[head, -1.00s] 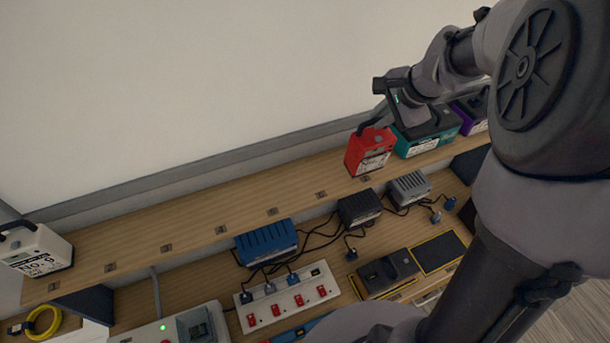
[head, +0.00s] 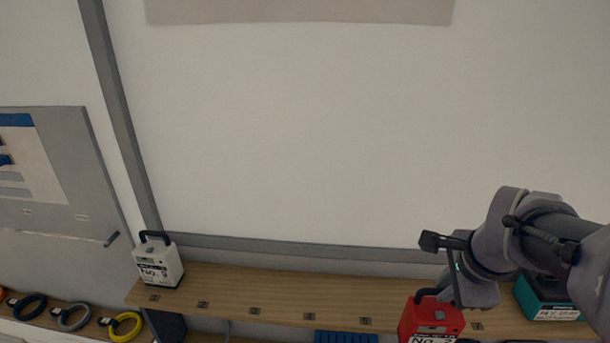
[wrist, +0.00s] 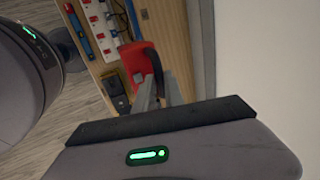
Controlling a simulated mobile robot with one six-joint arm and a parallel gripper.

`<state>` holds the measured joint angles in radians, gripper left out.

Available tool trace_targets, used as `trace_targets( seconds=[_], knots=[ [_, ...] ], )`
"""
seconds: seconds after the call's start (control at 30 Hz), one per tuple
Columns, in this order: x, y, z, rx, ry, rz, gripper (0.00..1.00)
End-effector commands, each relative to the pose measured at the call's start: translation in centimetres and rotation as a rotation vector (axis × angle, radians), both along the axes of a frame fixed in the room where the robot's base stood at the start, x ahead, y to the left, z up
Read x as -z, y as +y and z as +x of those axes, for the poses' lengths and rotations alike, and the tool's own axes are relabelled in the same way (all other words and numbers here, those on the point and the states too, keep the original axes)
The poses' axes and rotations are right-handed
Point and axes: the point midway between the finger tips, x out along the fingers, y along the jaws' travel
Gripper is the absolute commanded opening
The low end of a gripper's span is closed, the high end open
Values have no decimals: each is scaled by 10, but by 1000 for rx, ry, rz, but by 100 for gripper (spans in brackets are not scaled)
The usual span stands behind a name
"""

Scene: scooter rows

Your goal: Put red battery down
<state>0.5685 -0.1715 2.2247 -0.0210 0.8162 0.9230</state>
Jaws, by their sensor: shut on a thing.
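The red battery (head: 430,322) is a red box with a dark handle and a white label, at the lower right of the head view. My gripper (head: 447,298) is shut on its handle from above. The battery is at the wooden shelf (head: 260,300); I cannot tell whether its base touches the shelf, as its lower part is cut off by the frame. In the wrist view the red battery (wrist: 137,60) shows beyond the fingers, with its dark handle at their tips.
A white battery (head: 158,265) stands at the shelf's left end. A teal battery (head: 548,300) stands right of my gripper. The shelf between white and red is clear, with several small marker plates. Coiled cables (head: 125,326) lie lower left. A power strip (wrist: 100,25) shows in the wrist view.

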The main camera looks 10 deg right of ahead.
Motion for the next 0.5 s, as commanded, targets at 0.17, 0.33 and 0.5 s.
trace_targets(
  seconds=[0.17, 0.33, 0.5],
  knots=[
    [0, -11, 23, -2, -1, 0, 0],
    [3, -24, 52, -2, 0, 0, 0],
    [5, -41, 86, -3, 0, 0, 0]
  ],
)
